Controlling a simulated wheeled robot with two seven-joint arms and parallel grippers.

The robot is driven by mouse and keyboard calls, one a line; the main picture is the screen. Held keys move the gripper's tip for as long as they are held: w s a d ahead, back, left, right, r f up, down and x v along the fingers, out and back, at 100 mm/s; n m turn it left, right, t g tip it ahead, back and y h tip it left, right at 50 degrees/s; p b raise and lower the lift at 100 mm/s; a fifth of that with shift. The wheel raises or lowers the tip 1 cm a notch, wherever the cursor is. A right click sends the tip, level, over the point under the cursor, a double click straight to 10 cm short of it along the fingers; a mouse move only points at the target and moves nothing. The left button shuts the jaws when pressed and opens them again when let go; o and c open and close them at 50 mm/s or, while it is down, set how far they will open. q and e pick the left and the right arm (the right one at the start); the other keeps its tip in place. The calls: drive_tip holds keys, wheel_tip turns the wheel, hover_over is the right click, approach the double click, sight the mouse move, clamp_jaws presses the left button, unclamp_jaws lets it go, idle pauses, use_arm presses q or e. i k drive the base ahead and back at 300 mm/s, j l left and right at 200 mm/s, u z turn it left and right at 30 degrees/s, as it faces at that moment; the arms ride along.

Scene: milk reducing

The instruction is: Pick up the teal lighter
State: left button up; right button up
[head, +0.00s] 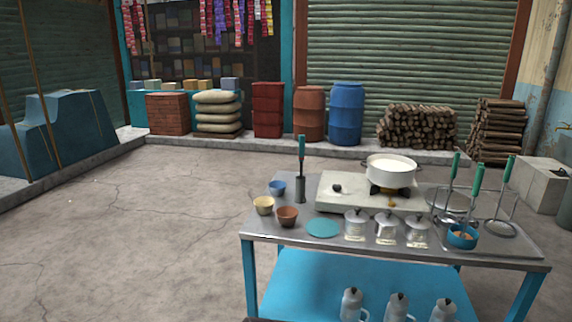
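A teal-handled tool (301,146), which looks like the lighter, stands upright at the left rear of the metal table (375,246). Its dark thin shaft goes down into a small grey cylindrical holder (300,191), which hides its lower end. Neither of my grippers shows in the head view.
Right of the holder is a stove (335,199) bearing a white pot (391,169) of milk. Small bowls (263,205) and a teal disc (323,228) lie in front of the holder. Lidded jars (385,227) and green-handled strainers (476,178) are further right. Open floor (150,230) lies left.

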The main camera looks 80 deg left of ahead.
sight(301, 138)
drive_tip(key=u, duration=2.65)
drive_tip(key=z, duration=4.7)
drive_tip(key=k, duration=0.45)
drive_tip(key=k+u, duration=0.35)
drive_tip(key=k, duration=0.25)
drive_tip(key=k+j+u, duration=0.3)
drive_tip(key=k, duration=0.3)
drive_tip(key=k+j+u, duration=0.35)
drive_tip(key=k, duration=0.25)
drive_tip(key=k+j+u, duration=0.3)
drive_tip(key=k, duration=0.25)
drive_tip(key=j, duration=0.1)
